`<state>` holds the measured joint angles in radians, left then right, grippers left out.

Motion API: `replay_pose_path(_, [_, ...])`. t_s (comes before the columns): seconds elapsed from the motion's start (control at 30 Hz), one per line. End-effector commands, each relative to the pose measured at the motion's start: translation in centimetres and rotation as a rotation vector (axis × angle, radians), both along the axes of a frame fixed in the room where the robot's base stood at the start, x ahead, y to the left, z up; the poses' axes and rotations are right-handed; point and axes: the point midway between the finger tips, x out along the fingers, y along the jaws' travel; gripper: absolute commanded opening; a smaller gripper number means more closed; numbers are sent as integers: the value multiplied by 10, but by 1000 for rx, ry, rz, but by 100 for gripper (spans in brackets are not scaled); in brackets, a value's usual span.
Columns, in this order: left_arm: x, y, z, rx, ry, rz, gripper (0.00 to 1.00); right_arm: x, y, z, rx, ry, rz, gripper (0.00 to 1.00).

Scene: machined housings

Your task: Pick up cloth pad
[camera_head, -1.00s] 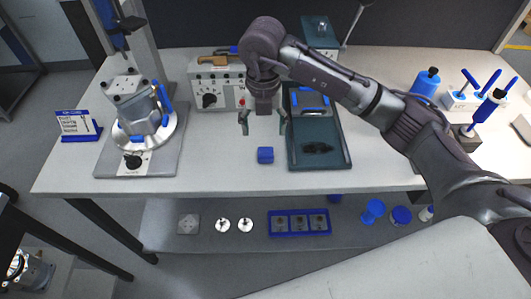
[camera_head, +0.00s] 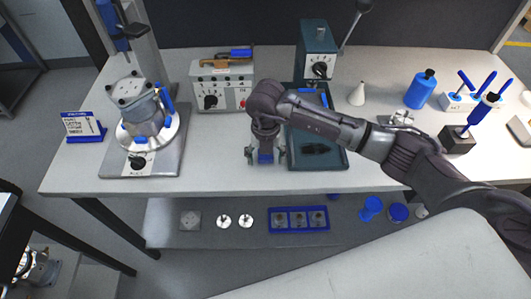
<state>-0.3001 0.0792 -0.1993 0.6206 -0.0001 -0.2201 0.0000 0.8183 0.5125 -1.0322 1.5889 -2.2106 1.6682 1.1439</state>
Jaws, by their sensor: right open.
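The upper part of the pad is hidden by the gripper. I cannot tell whether the fingers touch the pad. My left gripper is not in view.
The dark green tray (camera_head: 338,159) holds a black item (camera_head: 315,148). A metal housing on a fixture (camera_head: 143,108) stands at the left. A control box (camera_head: 222,95) and a green press (camera_head: 318,50) stand behind. A blue bottle (camera_head: 420,88) stands at the right.

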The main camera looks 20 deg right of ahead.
Motion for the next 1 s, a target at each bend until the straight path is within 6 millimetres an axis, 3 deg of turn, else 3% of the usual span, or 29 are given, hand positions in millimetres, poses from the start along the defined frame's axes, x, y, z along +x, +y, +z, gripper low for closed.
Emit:
replay_pose_path(0.1, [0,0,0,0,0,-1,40,0,0,0,0,0,0,75])
replay_pose_path(0.43, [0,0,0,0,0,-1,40,0,0,0,0,0,0,20])
replay_pose_path(0.77, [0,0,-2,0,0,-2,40,0,0,3,0,-1,0,18])
replay_pose_path(1.0, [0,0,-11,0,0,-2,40,2,0,26,1,-5,0,18])
